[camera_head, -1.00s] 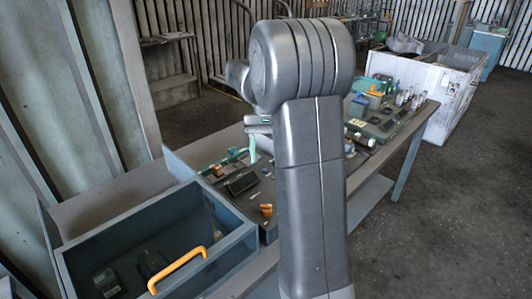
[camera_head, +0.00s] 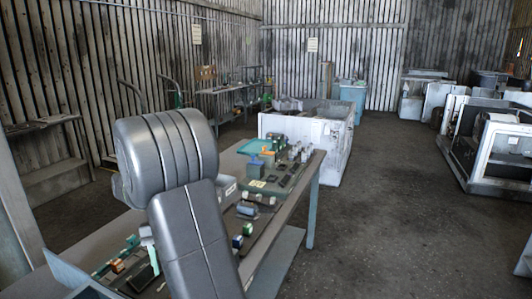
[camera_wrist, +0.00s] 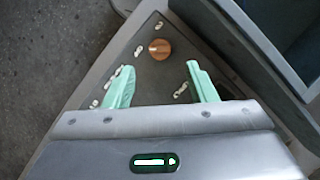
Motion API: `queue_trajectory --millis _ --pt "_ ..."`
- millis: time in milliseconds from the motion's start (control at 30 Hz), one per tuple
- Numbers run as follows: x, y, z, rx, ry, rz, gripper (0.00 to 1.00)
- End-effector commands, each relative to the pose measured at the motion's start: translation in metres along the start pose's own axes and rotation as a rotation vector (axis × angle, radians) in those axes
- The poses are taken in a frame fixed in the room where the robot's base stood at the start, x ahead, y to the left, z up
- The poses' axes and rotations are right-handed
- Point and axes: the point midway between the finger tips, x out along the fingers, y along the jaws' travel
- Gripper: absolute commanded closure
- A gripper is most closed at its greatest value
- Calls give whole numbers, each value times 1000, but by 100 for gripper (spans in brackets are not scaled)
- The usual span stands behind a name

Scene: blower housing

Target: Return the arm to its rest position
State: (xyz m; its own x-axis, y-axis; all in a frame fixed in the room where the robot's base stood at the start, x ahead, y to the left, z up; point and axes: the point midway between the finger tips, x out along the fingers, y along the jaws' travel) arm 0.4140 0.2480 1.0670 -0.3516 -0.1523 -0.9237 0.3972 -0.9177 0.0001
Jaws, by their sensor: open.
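My gripper (camera_wrist: 160,78) is open in the wrist view, its two pale green fingers spread apart with nothing between them. It hangs above a dark grey surface (camera_wrist: 150,75) that carries an orange-brown round piece (camera_wrist: 159,49) and several small whitish pieces. In the head view my arm stands bent at the lower left, in front of the workbench (camera_head: 272,240). There the gripper is mostly hidden behind my arm, with only a bit of green finger showing.
A blue-grey box (camera_wrist: 268,45) borders the surface at the right in the wrist view. Several small parts lie on the bench. A white crate (camera_head: 335,150) stands beyond it. Open concrete floor (camera_head: 400,220) lies right of the bench. Metal frames (camera_head: 497,150) stand far right.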

Motion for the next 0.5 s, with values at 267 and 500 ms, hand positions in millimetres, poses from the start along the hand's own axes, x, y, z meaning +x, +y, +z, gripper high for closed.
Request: queue_trajectory --millis 267,500 --pt "52 0 1 0 -3 1 49" --pt "74 0 0 0 0 0 49"
